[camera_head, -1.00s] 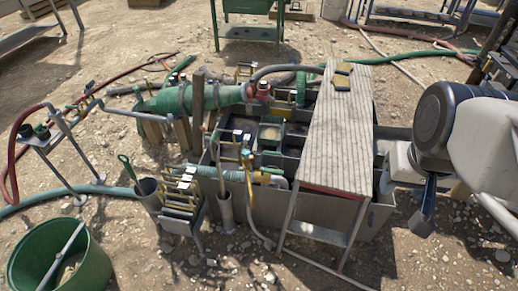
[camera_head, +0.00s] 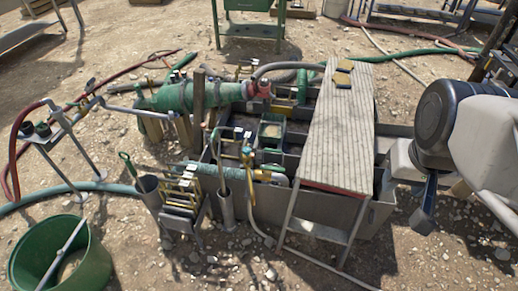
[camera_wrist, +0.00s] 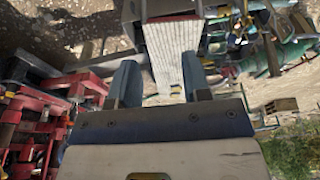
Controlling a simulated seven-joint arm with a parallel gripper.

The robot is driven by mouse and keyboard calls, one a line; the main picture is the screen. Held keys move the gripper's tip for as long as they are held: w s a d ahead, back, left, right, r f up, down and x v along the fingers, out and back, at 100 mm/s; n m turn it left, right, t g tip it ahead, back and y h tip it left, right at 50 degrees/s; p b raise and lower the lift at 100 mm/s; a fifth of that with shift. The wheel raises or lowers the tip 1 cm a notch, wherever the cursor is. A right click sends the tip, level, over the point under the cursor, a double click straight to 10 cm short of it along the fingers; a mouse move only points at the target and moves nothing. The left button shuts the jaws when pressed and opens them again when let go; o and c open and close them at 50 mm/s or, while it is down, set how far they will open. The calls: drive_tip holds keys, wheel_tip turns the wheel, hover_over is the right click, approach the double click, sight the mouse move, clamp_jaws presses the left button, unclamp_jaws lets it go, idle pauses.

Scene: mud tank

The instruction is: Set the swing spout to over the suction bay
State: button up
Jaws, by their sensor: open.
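A grey tank (camera_head: 325,208) with several open compartments stands in the middle of the head view. A fat green pipe or cone (camera_head: 190,97) runs to a red fitting (camera_head: 261,88) at its back, where a dark hose (camera_head: 285,67) arches over. I cannot tell for sure which pipe is the swing spout. A small green-rimmed box (camera_head: 271,133) sits among the compartments; I cannot tell which one is the suction bay. My gripper (camera_head: 425,203) hangs right of the tank, apart from it. In the wrist view my gripper (camera_wrist: 161,82) is open, with nothing between its fingers.
A ribbed board (camera_head: 338,135) covers the tank's right part, with a step frame (camera_head: 318,232) in front. A tool rack (camera_head: 182,195), a grey tube (camera_head: 226,211) and a green tub (camera_head: 85,262) stand front left. Hoses cross the stony ground. Front right is clear.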

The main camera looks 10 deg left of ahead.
drive_tip(key=w+a+f+n+y, duration=0.1)
drive_tip(key=w+a+f, duration=0.25)
drive_tip(key=w, duration=0.45)
drive_tip(key=w+a+f+n, duration=0.1)
drive_tip(key=w+a+f, duration=0.1)
drive_tip(key=w+a, duration=0.35)
drive_tip(key=n+g, duration=0.2)
drive_tip(key=g, duration=0.1)
hover_over(250, 180)
drive_tip(key=d, duration=0.1)
wheel_tip(250, 180, down, 38)
drive_tip(key=shift+w+d+y, duration=0.15)
drive_tip(key=shift+w+y, duration=0.1)
drive_tip(key=shift+y, duration=0.15)
drive_tip(key=shift+f, duration=0.2)
drive_tip(key=shift+s+a+f, duration=0.1)
drive_tip(key=shift+a+f, duration=0.1)
drive_tip(key=shift+f, duration=1.05)
drive_tip(key=shift+s+a+f, duration=0.1)
drive_tip(key=shift+a+f, duration=0.05)
drive_tip(key=shift+f, duration=1.05)
drive_tip(key=shift+a+f, duration=0.2)
drive_tip(key=shift+f, duration=1.05)
clamp_jaws()
